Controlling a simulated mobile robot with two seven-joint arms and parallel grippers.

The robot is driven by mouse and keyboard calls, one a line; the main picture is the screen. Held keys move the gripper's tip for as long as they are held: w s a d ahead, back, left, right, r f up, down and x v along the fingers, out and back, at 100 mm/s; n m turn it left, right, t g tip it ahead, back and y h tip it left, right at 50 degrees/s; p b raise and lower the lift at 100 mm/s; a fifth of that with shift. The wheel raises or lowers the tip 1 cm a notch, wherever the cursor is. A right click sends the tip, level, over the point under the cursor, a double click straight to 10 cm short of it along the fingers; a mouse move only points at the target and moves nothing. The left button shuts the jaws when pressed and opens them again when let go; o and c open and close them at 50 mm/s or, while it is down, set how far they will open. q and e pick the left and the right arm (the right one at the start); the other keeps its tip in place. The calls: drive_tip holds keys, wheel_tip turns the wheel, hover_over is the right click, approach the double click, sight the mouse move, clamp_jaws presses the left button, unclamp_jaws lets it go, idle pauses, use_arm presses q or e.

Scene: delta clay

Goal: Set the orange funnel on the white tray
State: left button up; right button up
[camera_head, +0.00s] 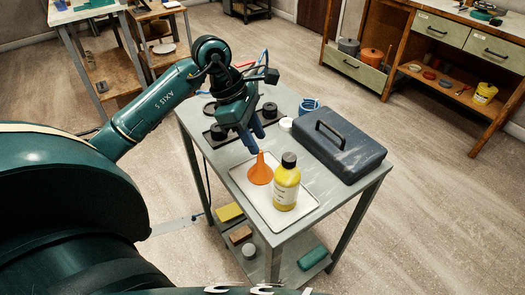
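The orange funnel (260,174) stands spout up, wide end down, on the white tray (254,200), toward its far left part. It appears to rest on the tray surface. My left gripper (257,143) is just above and behind the spout in the picture, with its two blue fingers apart and nothing visible between them. The funnel looks clear of the fingers, though the gap near the spout tip is small. My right gripper is not in view.
A yellow bottle (286,188) with a black cap stands on the tray, close right of the funnel. A dark toolbox (338,145) fills the right of the grey table (220,168). The tray's front left is bare.

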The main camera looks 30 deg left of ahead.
use_arm(q)
drive_tip(key=v, duration=0.5)
drive_tip(key=shift+r, duration=0.3)
